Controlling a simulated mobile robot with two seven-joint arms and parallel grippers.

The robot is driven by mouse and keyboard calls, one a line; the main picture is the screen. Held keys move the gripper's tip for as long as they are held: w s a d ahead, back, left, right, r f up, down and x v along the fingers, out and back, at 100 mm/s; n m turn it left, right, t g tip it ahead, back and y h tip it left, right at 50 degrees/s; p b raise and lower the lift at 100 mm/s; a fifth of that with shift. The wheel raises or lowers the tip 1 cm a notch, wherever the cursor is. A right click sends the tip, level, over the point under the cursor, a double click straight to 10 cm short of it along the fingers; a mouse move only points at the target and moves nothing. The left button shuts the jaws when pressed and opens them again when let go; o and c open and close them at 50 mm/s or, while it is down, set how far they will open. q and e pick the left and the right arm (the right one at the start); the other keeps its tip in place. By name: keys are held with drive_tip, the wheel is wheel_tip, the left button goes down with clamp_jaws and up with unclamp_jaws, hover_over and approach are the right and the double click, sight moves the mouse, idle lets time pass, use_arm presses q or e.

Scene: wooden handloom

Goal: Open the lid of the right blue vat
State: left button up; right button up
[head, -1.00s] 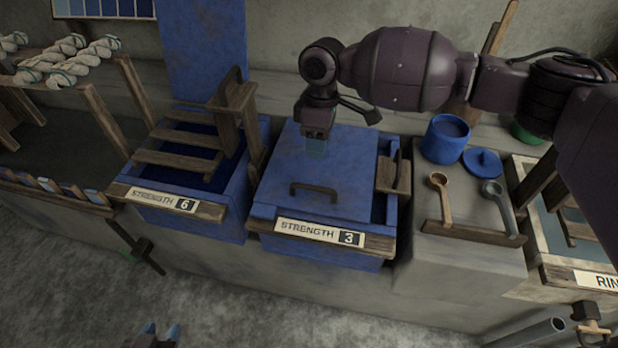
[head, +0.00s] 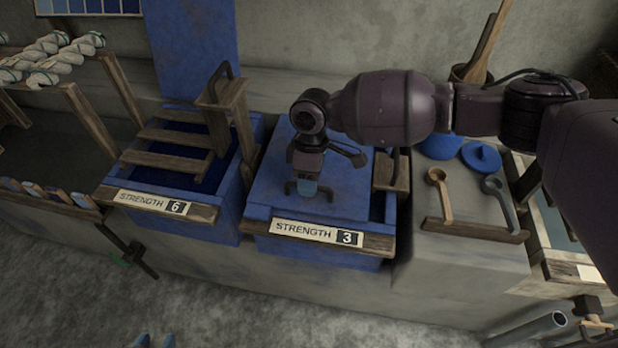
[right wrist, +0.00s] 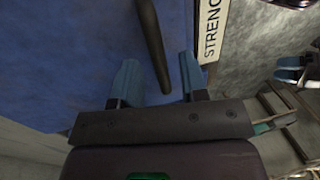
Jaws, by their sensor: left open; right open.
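The right blue vat (head: 376,262) carries a "STRENGTH 3" label. Its flat blue lid (head: 268,188) lies shut on top. The lid's dark bar handle (head: 328,193) is partly hidden behind my right gripper (head: 308,187) in the head view. My right gripper is open and points down at the handle. In the right wrist view the handle (right wrist: 152,45) runs in between the two blue fingers of the right gripper (right wrist: 158,80); I cannot tell whether they touch it. My left gripper (head: 155,341) shows only its blue tips at the bottom edge of the head view.
The left vat (head: 225,225), labelled "STRENGTH 6", stands open with wooden slats across it. A wooden piece (head: 391,171) stands at the right vat's right side. A ledge to the right holds ladles (head: 440,195) and a blue round lid (head: 481,155).

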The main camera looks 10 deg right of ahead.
clamp_jaws()
drive_tip(key=shift+r, duration=0.1)
